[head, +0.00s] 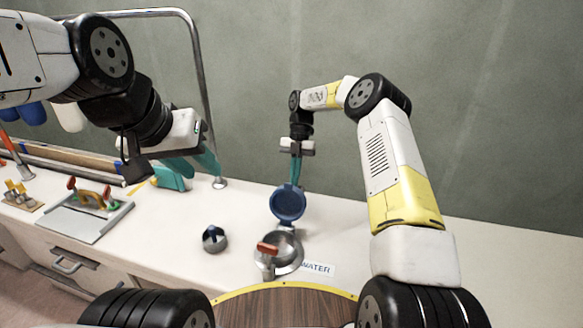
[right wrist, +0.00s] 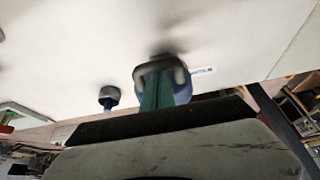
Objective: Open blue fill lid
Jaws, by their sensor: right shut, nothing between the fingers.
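The blue fill lid (head: 288,203) stands raised on its hinge, tilted up at the back of the round metal fill opening (head: 284,246). A WATER label (head: 318,269) lies to the right of the opening. My right gripper (head: 296,177) is shut and empty, its teal fingertips close above and behind the lid's upper edge. In the right wrist view the blue lid (right wrist: 182,90) is partly hidden behind the shut fingers (right wrist: 158,92); contact cannot be told. My left gripper (head: 194,164) is open and empty above the counter at left.
A grey tray with a tool (head: 82,217) lies farther left. A metal rail (head: 205,90) rises behind. The counter right of the label is mostly clear.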

